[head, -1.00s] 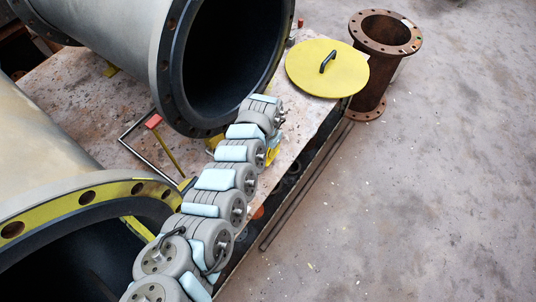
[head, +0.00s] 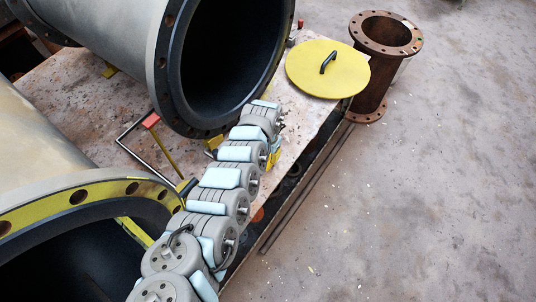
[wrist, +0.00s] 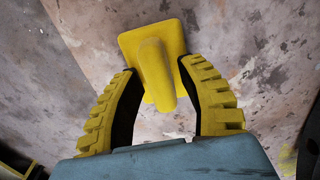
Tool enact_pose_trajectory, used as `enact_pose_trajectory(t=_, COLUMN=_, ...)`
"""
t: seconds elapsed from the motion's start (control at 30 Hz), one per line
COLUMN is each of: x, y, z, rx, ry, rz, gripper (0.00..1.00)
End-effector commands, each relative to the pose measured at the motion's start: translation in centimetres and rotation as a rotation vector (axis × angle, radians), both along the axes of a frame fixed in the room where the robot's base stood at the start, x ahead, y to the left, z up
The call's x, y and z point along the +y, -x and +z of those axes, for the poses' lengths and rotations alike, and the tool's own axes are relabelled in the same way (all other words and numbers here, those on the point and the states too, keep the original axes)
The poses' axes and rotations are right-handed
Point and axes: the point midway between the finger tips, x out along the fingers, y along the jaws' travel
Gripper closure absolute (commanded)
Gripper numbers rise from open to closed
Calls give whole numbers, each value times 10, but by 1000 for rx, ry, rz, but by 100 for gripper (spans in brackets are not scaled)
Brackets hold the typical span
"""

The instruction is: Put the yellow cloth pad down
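The yellow cloth pad (wrist: 128,44) is a square yellow plate with a thick rounded grip standing out from it toward my wrist camera. In the wrist view, the curved yellow fingers of my gripper (wrist: 157,66) lie along both sides of this grip, with their tips close against it. The gripper appears shut on it. The pad shows in front of a stained, pale table surface; whether it touches that surface cannot be told. In the head view, my grey jointed arm hides most of the gripper and pad.
Large rubber-lined pipes (head: 158,62) lie at the left and top. A yellow disc lid with a black handle (head: 327,70) rests at the table's far right corner. A rusty flanged pipe (head: 371,88) stands beside it. A metal frame with a red piece (head: 151,120) lies left of my arm.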

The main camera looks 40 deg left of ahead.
Motion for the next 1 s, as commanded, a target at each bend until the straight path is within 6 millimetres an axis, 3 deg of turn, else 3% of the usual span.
enact_pose_trajectory(t=0.27, x=0, y=0, z=2, rx=-1, ry=0, rz=0, gripper=61)
enact_pose_trajectory(t=0.37, x=1, y=0, z=11, rx=-2, ry=-1, rz=1, gripper=61)
enact_pose_trajectory(t=0.8, x=1, y=-1, z=91, rx=-3, ry=0, rz=1, gripper=61)
enact_pose_trajectory(t=1.0, x=1, y=-1, z=115, rx=-2, ry=0, rz=-1, gripper=61)
